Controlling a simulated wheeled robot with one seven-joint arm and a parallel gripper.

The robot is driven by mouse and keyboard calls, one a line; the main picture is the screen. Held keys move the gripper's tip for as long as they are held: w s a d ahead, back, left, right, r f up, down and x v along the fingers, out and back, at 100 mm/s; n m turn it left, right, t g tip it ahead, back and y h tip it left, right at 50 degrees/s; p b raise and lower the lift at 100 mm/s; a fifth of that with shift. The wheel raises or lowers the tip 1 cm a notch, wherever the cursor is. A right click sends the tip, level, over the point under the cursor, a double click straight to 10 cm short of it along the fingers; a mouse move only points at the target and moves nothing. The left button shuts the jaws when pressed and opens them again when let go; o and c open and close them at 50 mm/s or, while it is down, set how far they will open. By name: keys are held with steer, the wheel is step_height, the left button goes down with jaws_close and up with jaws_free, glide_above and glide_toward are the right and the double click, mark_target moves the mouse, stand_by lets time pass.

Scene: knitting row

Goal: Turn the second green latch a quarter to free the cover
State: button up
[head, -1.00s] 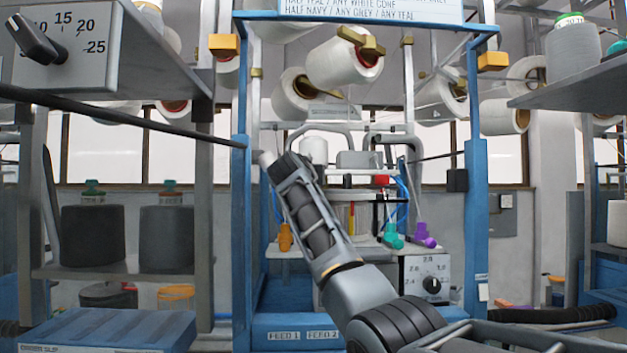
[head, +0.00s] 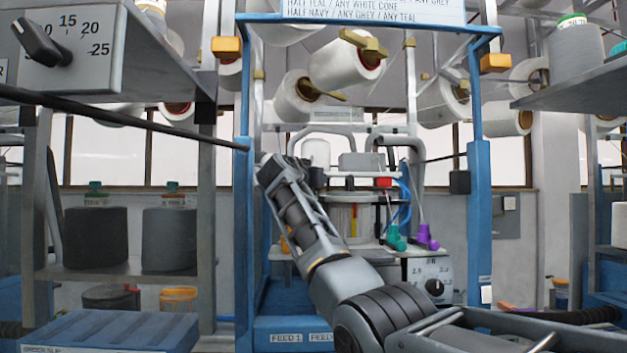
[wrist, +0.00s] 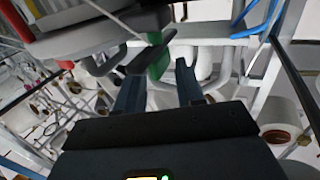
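A green latch (wrist: 158,60) shows in the wrist view, upright, just beyond and between the fingertips of my gripper (wrist: 161,68). The two dark fingers stand apart, the left one very near the green part; I cannot tell whether it touches. I cannot tell which latch this is. In the head view my gripper (head: 270,168) is at the upper left of the knitting machine, mostly hidden by my own wrist. No green latch is clear in the head view, and the cover is not plainly distinguishable.
The machine's blue frame (head: 476,200) has posts on both sides of my arm. A dark rod (head: 130,122) crosses at left. White yarn cones (head: 345,64) hang overhead.

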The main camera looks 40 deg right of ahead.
steer(key=shift+o, duration=0.6)
steer(key=shift+a, duration=0.1)
steer(key=b+v, duration=0.2)
steer(key=v, duration=0.5)
steer(key=shift+s+a, duration=0.25)
steer(key=shift+f, duration=0.1)
